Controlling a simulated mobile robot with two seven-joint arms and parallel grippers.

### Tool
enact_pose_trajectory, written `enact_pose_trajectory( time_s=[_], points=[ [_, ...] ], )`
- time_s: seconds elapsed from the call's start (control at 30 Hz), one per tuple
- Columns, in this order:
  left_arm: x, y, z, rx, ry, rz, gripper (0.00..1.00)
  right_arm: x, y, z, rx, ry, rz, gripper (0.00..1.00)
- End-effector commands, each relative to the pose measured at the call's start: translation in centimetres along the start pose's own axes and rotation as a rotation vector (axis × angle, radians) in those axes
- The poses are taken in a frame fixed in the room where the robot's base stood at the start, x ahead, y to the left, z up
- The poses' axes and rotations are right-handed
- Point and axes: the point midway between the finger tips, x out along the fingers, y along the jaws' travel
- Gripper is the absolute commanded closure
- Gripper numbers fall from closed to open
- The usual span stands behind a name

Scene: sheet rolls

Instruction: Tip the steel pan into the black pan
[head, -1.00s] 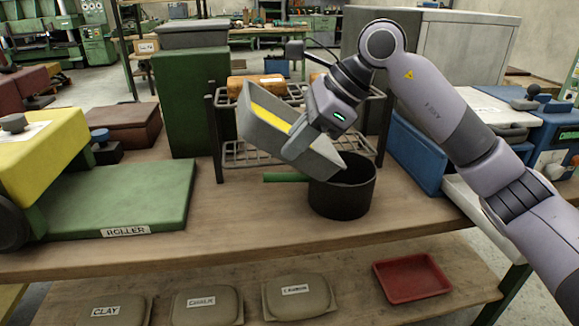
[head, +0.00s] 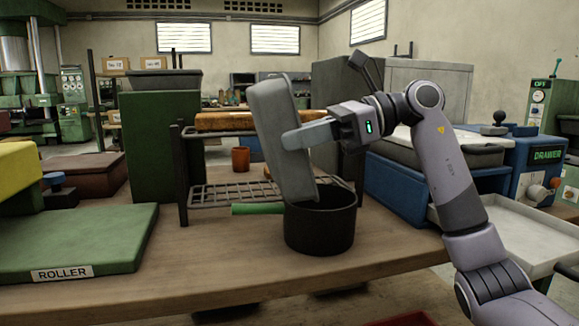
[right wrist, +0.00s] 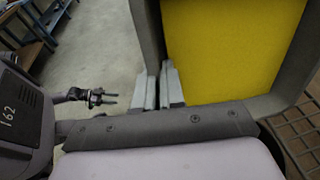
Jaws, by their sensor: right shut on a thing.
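The steel pan (head: 283,135) is a grey rectangular pan, tilted steeply, nearly on end. My right gripper (head: 300,136) is shut on its side wall. Its lower end is at the mouth of the black pan (head: 320,230), a round pot with a green handle standing upright on the bench. I cannot tell whether the two touch. In the right wrist view the steel pan (right wrist: 151,35) shows yellow contents (right wrist: 235,50) spread over its inside. The inside of the black pan is hidden. A small two-fingered gripper, which looks like my left one (right wrist: 110,98), is apart from both pans, its fingers spread.
A wire rack (head: 235,194) with a brown slab (head: 235,121) stands behind the black pan. The green roller bed (head: 75,245) is at the left, a blue drawer unit (head: 400,195) at the right. The bench front (head: 200,275) is clear.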

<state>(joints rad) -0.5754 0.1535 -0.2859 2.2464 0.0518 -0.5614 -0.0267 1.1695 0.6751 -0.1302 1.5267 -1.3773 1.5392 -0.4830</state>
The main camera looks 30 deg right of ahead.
Motion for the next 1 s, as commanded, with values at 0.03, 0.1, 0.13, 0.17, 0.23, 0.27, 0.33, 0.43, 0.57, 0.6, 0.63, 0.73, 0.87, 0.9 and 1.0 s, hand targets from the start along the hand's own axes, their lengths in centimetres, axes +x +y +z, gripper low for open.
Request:
enact_pose_trajectory(
  time_s=[0.03,0.1,0.13,0.17,0.23,0.27,0.33,0.43,0.57,0.6,0.63,0.73,0.87,0.9,1.0],
  points=[
    [0.8,0.4,0.6,-0.015,0.014,0.018,0.58,-0.2,0.0,-0.8,0.005,-0.041,0.0,1.0],
    [1.4,1.0,0.6,-0.056,0.029,0.051,0.58,-0.8,-0.1,-1.1,0.017,-0.099,-0.001,1.0],
    [1.7,1.3,0.7,-0.072,0.034,0.065,0.58,-1.0,-0.2,-1.3,0.021,-0.122,-0.001,1.0],
    [1.9,1.5,0.7,-0.089,0.04,0.08,0.58,-1.2,-0.2,-1.4,0.026,-0.148,-0.002,1.0],
    [2.5,2.1,0.7,-0.124,0.053,0.113,0.58,-1.8,-0.3,-1.5,0.035,-0.205,-0.002,1.0],
    [2.7,2.4,0.7,-0.138,0.058,0.127,0.58,-2.0,-0.3,-1.6,0.039,-0.229,-0.001,1.0],
    [3.1,3.0,0.6,-0.169,0.069,0.159,0.58,-2.5,-0.4,-1.7,0.047,-0.28,-0.001,1.0],
    [3.5,3.7,0.5,-0.204,0.082,0.197,0.58,-3.1,-0.5,-1.9,0.058,-0.341,-0.001,1.0],
    [3.4,3.7,0.5,-0.198,0.099,0.2,0.58,-3.7,-0.6,-1.9,0.067,-0.394,-0.001,1.0],
    [3.4,3.6,0.5,-0.193,0.102,0.197,0.58,-3.8,-0.6,-1.9,0.069,-0.405,-0.001,1.0],
    [3.3,3.6,0.5,-0.19,0.104,0.196,0.58,-3.9,-0.7,-1.9,0.07,-0.412,-0.001,1.0],
    [3.2,3.5,0.4,-0.185,0.109,0.193,0.58,-4.0,-0.7,-1.8,0.072,-0.423,-0.001,1.0],
    [3.2,3.5,0.3,-0.184,0.11,0.192,0.58,-4.0,-0.7,-1.7,0.072,-0.424,-0.001,1.0],
    [3.2,3.5,0.3,-0.184,0.11,0.192,0.58,-4.0,-0.7,-1.7,0.072,-0.424,-0.001,1.0],
    [3.2,3.5,0.3,-0.184,0.11,0.192,0.58,-4.0,-0.7,-1.7,0.072,-0.423,-0.001,1.0]
  ],
)
